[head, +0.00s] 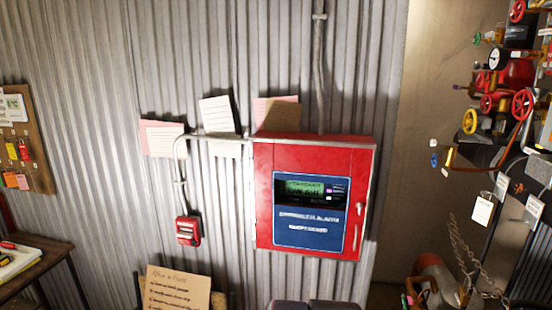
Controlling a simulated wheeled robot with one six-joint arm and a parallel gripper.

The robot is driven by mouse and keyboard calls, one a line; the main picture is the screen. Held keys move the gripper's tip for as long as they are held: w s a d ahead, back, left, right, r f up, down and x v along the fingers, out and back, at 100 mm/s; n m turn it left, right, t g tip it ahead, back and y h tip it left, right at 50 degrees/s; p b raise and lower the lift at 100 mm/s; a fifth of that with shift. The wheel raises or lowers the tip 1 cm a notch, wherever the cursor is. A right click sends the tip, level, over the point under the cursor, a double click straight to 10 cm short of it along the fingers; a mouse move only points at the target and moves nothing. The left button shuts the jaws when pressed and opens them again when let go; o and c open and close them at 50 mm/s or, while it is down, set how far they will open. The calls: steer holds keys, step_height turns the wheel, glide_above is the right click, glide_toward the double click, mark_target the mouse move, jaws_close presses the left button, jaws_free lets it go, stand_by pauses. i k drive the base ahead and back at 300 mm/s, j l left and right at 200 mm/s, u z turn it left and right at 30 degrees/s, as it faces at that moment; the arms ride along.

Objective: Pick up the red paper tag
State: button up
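A small red tag (24,151) shows at the far left, on a brown pin board (40,120) on the corrugated wall. It hangs just right of a yellow tag (12,152). It is small in the picture, so I cannot tell for certain that it is paper. My gripper is not in view, and nothing shows it near the tag.
A wooden table (45,265) with papers stands below the board. A red alarm cabinet (263,200) and a small red call box (188,231) are on the wall. A handwritten sign (178,290) stands below. Pipes and a red valve wheel (522,104) crowd the right.

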mark_target(23, 148)
steer(key=u, duration=1.75)
